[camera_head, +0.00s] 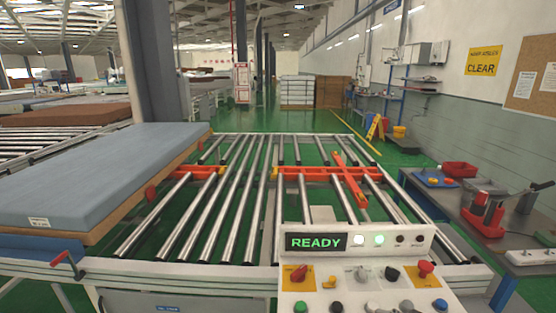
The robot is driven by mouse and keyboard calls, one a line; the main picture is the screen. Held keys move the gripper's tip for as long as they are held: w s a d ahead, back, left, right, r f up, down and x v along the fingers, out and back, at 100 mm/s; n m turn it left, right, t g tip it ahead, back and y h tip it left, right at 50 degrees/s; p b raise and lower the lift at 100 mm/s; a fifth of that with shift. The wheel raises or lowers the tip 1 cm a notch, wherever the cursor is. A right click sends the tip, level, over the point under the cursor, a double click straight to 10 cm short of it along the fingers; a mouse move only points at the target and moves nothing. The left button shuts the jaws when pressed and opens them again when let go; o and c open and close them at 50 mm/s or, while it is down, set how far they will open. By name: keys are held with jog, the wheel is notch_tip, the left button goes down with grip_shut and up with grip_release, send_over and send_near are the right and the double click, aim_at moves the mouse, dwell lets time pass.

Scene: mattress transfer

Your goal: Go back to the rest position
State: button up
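My gripper and arm are not in view in the head camera view. A blue-grey mattress (105,178) lies at the left on a wooden-looking board at the side of the roller conveyor (206,222). The conveyor's steel rollers are bare in the middle. Orange-red bars (320,174) cross between the rollers. A control panel (352,276) stands at the front, with a lit green READY display (315,242), two lit lamps and several knobs and buttons.
A workbench (472,214) at the right holds a red tray (459,170), a blue-based tool (433,178) and a red-and-black tool (490,212). A red-handled lever (66,258) sticks out at the left front. The green floor (281,118) behind is open.

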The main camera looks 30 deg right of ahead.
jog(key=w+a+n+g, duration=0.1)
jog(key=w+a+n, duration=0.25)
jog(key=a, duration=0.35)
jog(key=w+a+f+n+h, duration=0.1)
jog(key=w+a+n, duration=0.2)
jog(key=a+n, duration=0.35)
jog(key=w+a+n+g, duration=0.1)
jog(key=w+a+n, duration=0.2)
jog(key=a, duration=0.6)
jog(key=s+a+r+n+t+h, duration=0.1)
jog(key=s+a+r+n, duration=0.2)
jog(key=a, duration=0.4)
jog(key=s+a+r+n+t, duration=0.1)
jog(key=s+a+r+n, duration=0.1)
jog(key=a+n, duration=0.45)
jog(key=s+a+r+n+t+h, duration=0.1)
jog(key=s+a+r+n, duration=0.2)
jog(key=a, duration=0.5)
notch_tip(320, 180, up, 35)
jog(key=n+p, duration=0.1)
jog(key=p, duration=3.3)
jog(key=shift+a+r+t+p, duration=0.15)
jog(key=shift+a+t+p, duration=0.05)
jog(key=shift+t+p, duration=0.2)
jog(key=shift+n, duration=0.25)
